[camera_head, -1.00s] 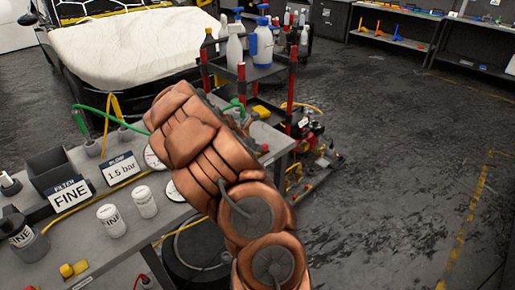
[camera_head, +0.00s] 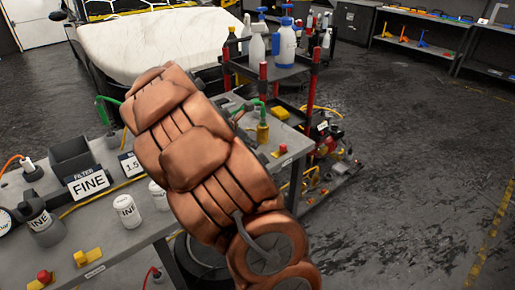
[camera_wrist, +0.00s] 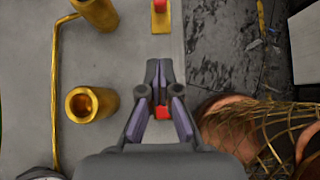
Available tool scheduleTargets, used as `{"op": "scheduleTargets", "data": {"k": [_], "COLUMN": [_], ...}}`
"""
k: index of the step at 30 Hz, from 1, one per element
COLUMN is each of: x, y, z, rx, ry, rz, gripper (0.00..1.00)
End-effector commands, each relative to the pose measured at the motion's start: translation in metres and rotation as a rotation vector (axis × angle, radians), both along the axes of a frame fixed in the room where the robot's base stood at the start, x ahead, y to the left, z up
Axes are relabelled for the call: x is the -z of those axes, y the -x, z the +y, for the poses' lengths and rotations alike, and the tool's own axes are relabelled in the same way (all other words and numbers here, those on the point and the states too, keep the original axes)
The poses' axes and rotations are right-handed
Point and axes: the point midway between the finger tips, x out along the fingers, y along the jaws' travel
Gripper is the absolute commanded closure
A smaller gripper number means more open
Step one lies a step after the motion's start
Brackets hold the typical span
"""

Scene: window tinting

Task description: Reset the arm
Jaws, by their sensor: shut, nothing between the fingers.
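My arm (camera_head: 195,150) rises from the bottom of the head view and leans up and left across the workbench (camera_head: 130,258). Its bulk hides part of the bench, and my gripper is not visible there. In the wrist view my gripper (camera_wrist: 160,66) points away over a grey surface, its two dark fingers together at the tips with nothing between them. A red piece (camera_wrist: 162,112) shows behind the finger links; I cannot tell what it belongs to. A brass cylinder with an open top (camera_wrist: 85,104) stands left of the fingers, apart from them.
A trolley with bottles (camera_head: 287,42) stands behind my arm, near a car's covered hood (camera_head: 150,45). The floor at right (camera_head: 420,170) is clear.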

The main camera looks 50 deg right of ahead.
Motion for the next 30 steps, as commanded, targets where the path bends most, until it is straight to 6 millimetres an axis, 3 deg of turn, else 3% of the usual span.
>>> {"op": "scheduleTargets", "data": {"k": [22, 26, 30], "x": [-0.004, -0.012, -0.024], "y": [0.001, 0.01, 0.03], "z": [0.005, 0.02, 0.055], "rx": [0.008, 0.075, 0.22], "ry": [-0.002, -0.013, -0.045], "rz": [-0.008, -0.068, -0.191], "gripper": [1.0, 1.0, 1.0]}}
